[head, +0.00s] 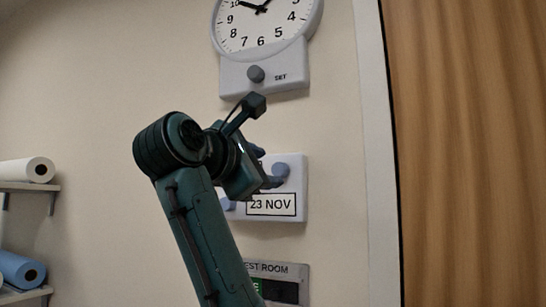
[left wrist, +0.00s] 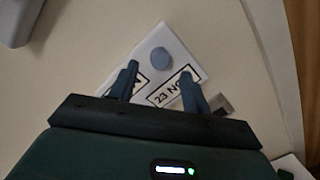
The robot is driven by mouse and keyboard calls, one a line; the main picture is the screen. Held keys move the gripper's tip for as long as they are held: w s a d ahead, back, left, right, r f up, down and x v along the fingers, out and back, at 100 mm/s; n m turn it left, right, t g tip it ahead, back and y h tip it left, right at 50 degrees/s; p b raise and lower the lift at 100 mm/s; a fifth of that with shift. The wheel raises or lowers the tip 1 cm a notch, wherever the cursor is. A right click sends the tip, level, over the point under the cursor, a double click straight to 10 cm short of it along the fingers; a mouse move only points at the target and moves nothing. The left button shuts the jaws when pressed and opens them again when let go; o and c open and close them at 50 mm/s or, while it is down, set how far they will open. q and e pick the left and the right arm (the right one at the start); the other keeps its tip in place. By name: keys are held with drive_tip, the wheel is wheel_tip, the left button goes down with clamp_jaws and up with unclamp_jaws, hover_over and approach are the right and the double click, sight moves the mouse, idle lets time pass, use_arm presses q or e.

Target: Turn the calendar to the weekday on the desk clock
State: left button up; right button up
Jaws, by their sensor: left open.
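The calendar is a white wall panel (head: 297,213) with a window reading "23 NOV" (head: 270,204). It shows tilted in the left wrist view (left wrist: 190,59). A round blue-grey knob (head: 281,170) is at its upper right and shows in the left wrist view (left wrist: 161,59). A second lettered window (left wrist: 142,92) is mostly hidden by a finger, so its word cannot be read. My left gripper (head: 265,168) is open in front of the panel. Its fingers (left wrist: 158,74) appear on either side of the knob; I cannot tell whether they touch it. No desk clock or right gripper is in view.
A round wall clock (head: 262,25) with a "SET" knob (head: 256,74) hangs above the calendar. A sign reading "EST ROOM" (head: 265,268) is below, partly behind my arm. Shelves with paper rolls (head: 27,170) are at left. A wooden door (head: 470,150) is at right.

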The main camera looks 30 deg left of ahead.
sight(277, 170)
use_arm(q)
drive_tip(key=shift+w+p, duration=0.4)
drive_tip(key=shift+w, duration=1.55)
drive_tip(key=shift+c, duration=0.5)
drive_tip(key=c, duration=0.9)
